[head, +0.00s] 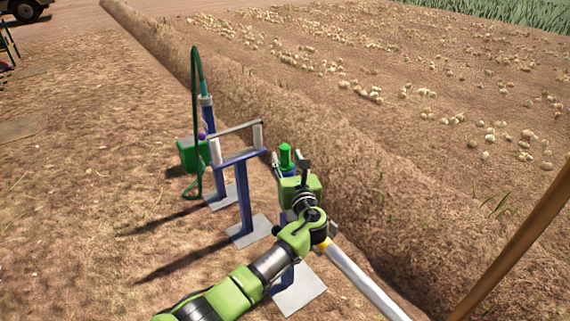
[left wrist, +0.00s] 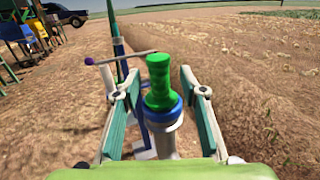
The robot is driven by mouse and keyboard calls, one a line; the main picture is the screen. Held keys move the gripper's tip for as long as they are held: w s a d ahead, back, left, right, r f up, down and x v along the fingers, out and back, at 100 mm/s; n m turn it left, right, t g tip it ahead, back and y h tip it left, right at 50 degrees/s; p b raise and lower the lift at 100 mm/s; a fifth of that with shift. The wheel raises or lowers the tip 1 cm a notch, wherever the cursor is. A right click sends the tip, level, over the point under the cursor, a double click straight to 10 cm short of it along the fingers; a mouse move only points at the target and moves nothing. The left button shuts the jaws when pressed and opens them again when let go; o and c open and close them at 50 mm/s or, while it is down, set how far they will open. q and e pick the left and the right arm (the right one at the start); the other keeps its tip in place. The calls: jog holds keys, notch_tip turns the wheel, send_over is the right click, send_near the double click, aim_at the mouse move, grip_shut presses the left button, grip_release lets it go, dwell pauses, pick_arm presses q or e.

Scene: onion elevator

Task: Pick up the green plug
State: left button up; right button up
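The green plug (head: 286,156) stands upright on top of a post with a blue collar. In the left wrist view the plug (left wrist: 158,85) is between the two fingers of my left gripper (left wrist: 159,90), with a visible gap on each side. My left gripper (head: 291,164) is open around the plug in the head view, and its wrist hides part of the post below. My right gripper is in neither view.
Left of the plug are blue stands (head: 244,200) with a lever (head: 232,130), a green box (head: 190,154) and a green hose (head: 194,90). A soil ridge (head: 350,180) runs behind. A brown pole (head: 515,245) crosses the right side. Open dirt lies left.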

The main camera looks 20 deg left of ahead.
aim_at(286, 156)
pick_arm(q)
jog(key=shift+b+x, duration=0.4)
jog(key=shift+x, duration=1.2)
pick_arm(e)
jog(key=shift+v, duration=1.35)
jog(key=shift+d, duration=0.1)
pick_arm(q)
jog(key=shift+s, duration=0.1)
grip_shut()
